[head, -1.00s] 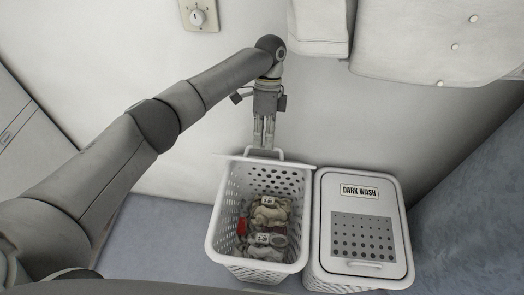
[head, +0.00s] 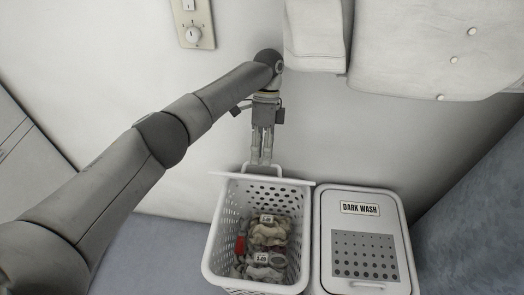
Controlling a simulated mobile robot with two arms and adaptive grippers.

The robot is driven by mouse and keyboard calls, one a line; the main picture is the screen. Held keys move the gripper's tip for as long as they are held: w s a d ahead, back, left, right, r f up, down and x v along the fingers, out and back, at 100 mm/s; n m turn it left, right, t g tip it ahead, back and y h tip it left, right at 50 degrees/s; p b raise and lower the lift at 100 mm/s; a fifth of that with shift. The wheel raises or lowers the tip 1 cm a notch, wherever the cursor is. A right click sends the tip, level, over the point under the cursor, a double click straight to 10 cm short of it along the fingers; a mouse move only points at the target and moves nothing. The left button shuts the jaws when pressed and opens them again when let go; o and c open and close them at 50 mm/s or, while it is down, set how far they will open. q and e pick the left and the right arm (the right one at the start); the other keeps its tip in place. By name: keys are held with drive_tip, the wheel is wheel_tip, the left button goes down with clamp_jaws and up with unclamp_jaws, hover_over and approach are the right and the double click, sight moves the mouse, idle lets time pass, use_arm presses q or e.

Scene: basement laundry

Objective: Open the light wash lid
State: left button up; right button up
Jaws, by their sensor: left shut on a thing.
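The light wash hamper is a white perforated basket (head: 213,240), open at the top, with crumpled clothes (head: 268,232) inside. Its lid (head: 290,182) stands up at the back rim near the wall and shows almost edge-on as a thin white strip. My left gripper (head: 262,161) points down behind that strip and is shut on the lid's handle (head: 278,171). The lid's face and any label on it are hidden from this angle. My right gripper is not in view.
A closed white hamper marked DARK WASH (head: 376,222) stands close on the right. White cloths (head: 430,50) hang above it. A wall plate with a dial (head: 195,30) is at the top. Blue floor (head: 150,250) is clear on the left.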

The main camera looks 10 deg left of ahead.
use_arm(q)
drive_tip(key=shift+o, duration=0.8)
drive_tip(key=shift+w+a+f, duration=0.1)
drive_tip(key=shift+w+f, duration=0.25)
drive_tip(key=shift+f, duration=0.05)
drive_tip(key=shift+r, duration=0.1)
drive_tip(key=shift+s+r, duration=0.1)
drive_tip(key=shift+r, duration=0.1)
wheel_tip(320, 180, up, 10)
drive_tip(key=shift+r, duration=0.15)
drive_tip(key=shift+s, duration=0.1)
